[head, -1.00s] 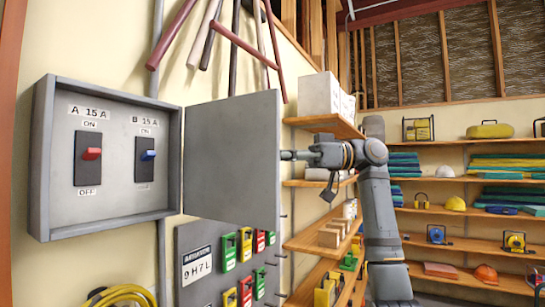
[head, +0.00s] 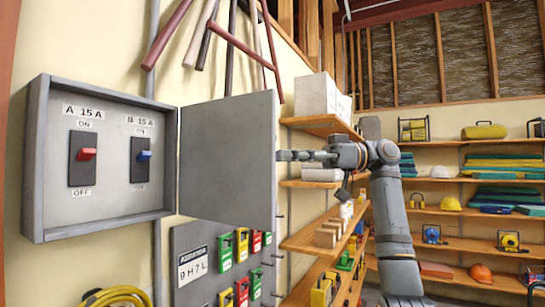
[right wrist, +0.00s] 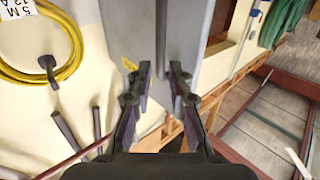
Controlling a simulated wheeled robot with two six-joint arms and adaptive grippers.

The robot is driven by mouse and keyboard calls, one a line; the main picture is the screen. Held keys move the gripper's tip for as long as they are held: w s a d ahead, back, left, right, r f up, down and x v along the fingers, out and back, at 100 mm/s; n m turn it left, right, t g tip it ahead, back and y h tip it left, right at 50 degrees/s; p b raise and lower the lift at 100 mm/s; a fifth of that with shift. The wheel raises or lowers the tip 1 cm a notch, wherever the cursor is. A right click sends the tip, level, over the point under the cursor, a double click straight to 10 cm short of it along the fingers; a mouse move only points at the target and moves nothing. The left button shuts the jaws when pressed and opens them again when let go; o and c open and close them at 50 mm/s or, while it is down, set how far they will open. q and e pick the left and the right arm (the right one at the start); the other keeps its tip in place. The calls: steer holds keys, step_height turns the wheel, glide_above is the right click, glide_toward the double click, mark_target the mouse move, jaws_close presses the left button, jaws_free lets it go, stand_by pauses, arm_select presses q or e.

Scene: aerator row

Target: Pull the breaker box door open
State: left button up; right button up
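The grey breaker box (head: 105,205) hangs on the wall at the left of the head view. Its door (head: 228,160) is swung wide open to the right, leaving the red switch (head: 86,154) and blue switch (head: 143,155) uncovered. My right gripper (head: 284,155) is at the door's outer edge, at about mid height. In the right wrist view its two fingers (right wrist: 162,75) stand apart, with a narrow grey strip, likely the door edge, running between them. I cannot tell whether they touch it. My left gripper is out of view.
Below the door is a grey board (head: 195,238) with green, yellow and red lockout tags. Wooden shelves (head: 318,238) with boxes stand right behind my right gripper. A yellow coiled hose (head: 118,296) hangs under the box.

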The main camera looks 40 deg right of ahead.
steer(key=v, duration=0.8)
steer(key=shift+s, duration=0.15)
steer(key=shift+d, duration=0.2)
